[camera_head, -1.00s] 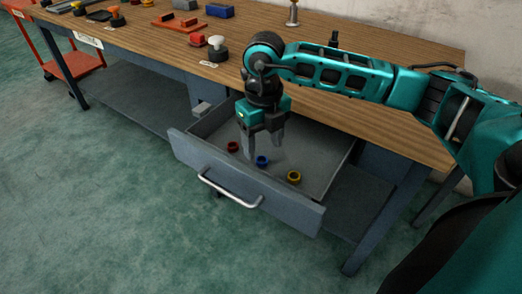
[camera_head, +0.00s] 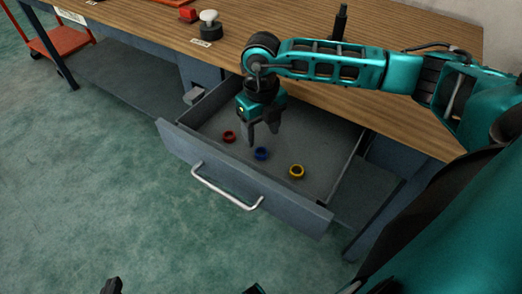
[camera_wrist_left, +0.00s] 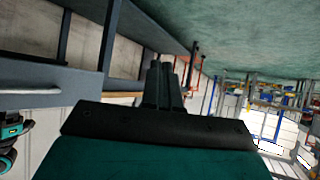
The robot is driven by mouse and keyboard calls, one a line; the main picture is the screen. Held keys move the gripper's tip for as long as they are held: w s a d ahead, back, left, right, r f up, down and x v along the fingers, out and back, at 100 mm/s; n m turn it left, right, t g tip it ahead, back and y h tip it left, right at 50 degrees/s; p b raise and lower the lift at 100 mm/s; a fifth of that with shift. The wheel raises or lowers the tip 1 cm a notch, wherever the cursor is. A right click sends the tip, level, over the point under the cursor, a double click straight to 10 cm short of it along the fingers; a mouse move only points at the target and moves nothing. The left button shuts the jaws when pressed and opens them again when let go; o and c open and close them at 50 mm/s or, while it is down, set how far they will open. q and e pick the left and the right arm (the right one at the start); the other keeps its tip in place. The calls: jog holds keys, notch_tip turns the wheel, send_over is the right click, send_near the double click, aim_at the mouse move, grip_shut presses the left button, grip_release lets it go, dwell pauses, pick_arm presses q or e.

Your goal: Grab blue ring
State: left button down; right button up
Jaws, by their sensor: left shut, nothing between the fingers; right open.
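The blue ring (camera_head: 261,154) lies on the floor of the open drawer (camera_head: 193,150), between the red ring (camera_head: 229,137) and the yellow ring (camera_head: 296,171). My right gripper (camera_head: 263,138) points down into the drawer, its fingers open and empty. Its fingertips appear just above and behind the blue ring; I cannot tell the exact height. My left gripper (camera_head: 112,286) barely shows at the bottom edge of the head view. In the left wrist view its fingers (camera_wrist_left: 163,84) are shut together with nothing between them.
The wooden workbench (camera_head: 330,93) stands above and behind the drawer. The drawer front has a metal handle (camera_head: 226,188). A red block (camera_head: 188,14) and a white-topped knob (camera_head: 209,22) stand on the bench. Green floor is clear in front.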

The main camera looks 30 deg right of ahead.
aim_at(261, 155)
jog(key=f, duration=0.5)
jog(key=shift+s+a+f+b, duration=0.2)
jog(key=shift+f+b, duration=0.1)
jog(key=shift+b, duration=0.1)
jog(key=shift+c, duration=0.3)
jog(key=c, duration=1)
